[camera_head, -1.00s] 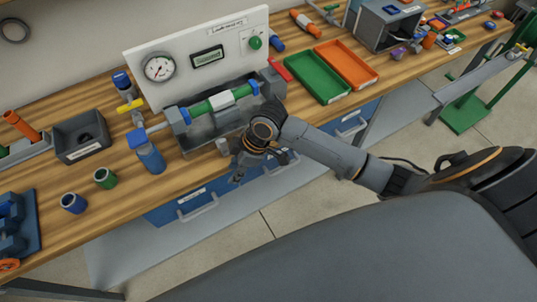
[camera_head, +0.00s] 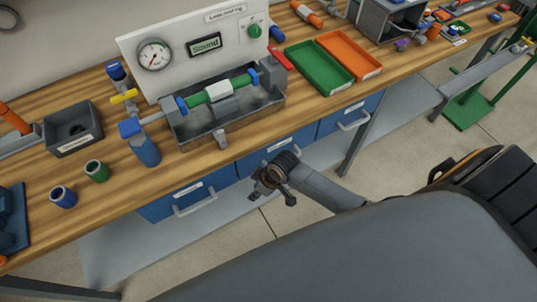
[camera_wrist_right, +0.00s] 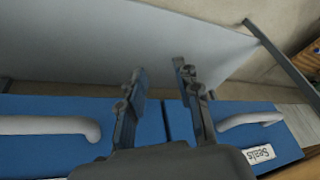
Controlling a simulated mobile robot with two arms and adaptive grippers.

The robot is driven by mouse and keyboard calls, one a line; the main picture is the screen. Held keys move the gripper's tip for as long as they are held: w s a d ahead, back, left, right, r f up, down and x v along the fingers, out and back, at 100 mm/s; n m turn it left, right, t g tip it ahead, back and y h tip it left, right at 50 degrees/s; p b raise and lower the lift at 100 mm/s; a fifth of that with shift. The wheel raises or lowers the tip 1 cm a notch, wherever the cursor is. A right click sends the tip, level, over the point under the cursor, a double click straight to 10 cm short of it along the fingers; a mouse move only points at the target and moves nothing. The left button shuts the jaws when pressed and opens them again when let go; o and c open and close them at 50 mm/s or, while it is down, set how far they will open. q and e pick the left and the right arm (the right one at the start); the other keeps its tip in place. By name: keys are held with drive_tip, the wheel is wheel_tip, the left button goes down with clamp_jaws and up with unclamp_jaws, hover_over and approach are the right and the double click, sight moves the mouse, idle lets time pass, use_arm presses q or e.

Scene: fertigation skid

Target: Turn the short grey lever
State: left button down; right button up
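The short grey lever (camera_head: 220,137) is a small light-grey stub at the front edge of the grey trough (camera_head: 262,112) on the bench. It points roughly upright; its exact angle is too small to tell. A green pipe with a white band (camera_head: 219,91) lies clamped over the trough. My right gripper (camera_head: 272,186) is below and to the right of the lever, in front of the bench drawers, clear of the lever. In the right wrist view its two fingers (camera_wrist_right: 160,76) are apart with nothing between them. My left gripper is out of view.
Blue drawers with handles (camera_head: 195,205) front the bench.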

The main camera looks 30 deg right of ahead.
wheel_tip(320, 180, down, 9)
drive_tip(key=s+d+m+b, duration=0.1)
drive_tip(key=s+d, duration=0.1)
drive_tip(key=s, duration=0.1)
drive_tip(key=shift+d+m+h+b, duration=0.3)
drive_tip(key=shift+d+h+b, duration=0.05)
drive_tip(key=shift+d+h, duration=0.05)
drive_tip(key=shift+r, duration=0.1)
